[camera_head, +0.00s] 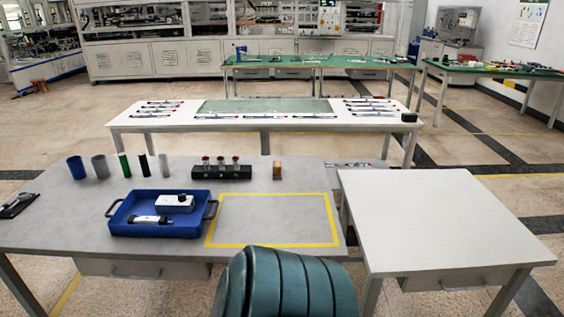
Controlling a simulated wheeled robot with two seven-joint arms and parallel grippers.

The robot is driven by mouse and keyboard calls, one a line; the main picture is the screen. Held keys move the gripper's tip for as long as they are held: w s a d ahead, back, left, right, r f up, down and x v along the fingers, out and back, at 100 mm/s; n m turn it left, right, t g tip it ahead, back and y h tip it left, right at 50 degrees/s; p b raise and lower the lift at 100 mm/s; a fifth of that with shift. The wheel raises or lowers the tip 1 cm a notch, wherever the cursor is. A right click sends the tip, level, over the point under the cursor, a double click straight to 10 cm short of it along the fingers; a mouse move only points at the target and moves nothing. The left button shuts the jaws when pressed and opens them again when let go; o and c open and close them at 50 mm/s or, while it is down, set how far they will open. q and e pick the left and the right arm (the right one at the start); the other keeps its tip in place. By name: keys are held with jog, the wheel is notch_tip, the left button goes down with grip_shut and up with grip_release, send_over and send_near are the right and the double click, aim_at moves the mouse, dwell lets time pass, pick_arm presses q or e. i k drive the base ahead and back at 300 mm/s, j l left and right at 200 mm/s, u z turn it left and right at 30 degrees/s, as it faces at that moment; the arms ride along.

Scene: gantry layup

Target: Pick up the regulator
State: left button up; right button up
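No part is labelled as the regulator, so I cannot tell for certain which one it is. A white box with a dark round knob (175,203) lies in the blue tray (118,226) on the grey table. A silver and black cylinder (149,220) lies in front of it in the same tray. Neither of my grippers is in view.
A yellow-outlined empty area (272,219) lies right of the tray. Upright cylinders (100,166) and a small brown block (277,170) stand behind. A bare white table (430,215) adjoins at right. A long white table (180,121) with several slim parts stands behind.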

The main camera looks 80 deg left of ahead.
aim_at(167, 203)
jog(key=u, duration=3.5)
jog(key=k+j+z, duration=0.2)
jog(key=j+z, duration=0.2)
jog(key=j, duration=0.25)
jog(key=k+j+z, duration=0.2)
jog(key=i+j, duration=0.05)
